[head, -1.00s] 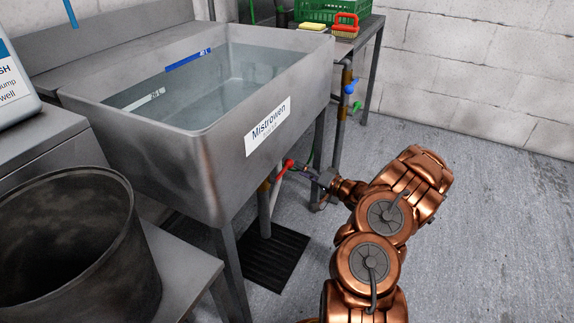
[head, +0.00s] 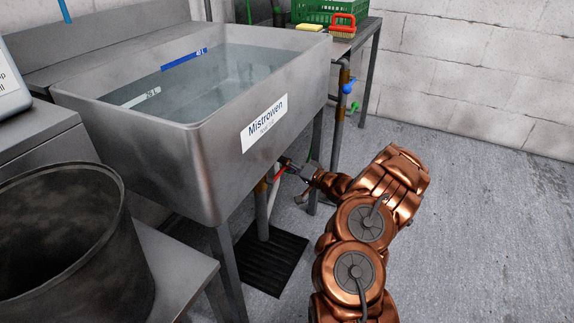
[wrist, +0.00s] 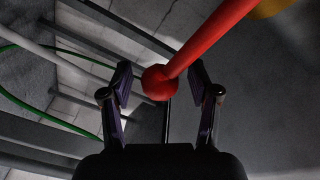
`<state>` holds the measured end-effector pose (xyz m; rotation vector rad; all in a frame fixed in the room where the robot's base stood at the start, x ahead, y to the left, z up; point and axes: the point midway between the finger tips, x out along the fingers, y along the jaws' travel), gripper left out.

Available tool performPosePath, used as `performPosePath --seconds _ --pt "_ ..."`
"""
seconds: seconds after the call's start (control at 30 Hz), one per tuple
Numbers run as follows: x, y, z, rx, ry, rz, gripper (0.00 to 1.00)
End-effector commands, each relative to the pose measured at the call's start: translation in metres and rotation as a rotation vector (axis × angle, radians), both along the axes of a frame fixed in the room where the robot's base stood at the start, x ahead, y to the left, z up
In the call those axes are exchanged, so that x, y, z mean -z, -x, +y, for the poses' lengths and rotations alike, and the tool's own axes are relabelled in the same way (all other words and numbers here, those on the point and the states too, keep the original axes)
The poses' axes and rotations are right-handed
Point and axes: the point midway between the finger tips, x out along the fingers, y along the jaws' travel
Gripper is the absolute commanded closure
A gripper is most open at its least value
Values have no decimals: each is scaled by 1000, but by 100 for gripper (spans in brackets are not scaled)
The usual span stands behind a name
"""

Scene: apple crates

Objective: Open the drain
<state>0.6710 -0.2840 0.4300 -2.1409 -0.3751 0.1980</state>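The steel sink (head: 200,150) is filled with water and bears a "Mistrowen" label. Below its front right side is a red lever (head: 279,171) on a brassy pipe fitting (head: 261,187). In the wrist view, the red lever (wrist: 205,45) ends in a round red knob. My gripper (wrist: 161,85) is open, with one finger on each side of the knob and gaps between them. In the head view, my gripper (head: 288,164) is beneath the sink's edge, beside the lever; its fingertips are hard to make out there.
A black floor grate (head: 270,262) lies under the sink. A dark pot (head: 65,235) stands at the left. A blue-handled valve (head: 348,87) and a side table (head: 365,40) with a green crate (head: 322,12) are behind. A green hose (wrist: 40,108) runs nearby. The floor at right is clear.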

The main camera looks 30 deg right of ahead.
Motion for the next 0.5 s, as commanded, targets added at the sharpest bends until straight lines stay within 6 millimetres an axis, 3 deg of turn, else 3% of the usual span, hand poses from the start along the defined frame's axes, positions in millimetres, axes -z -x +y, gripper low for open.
performPosePath --seconds 0.07,0.5 --pt "0 0 0 0 0 0 49" --pt "0 0 0 1 0 1 95"
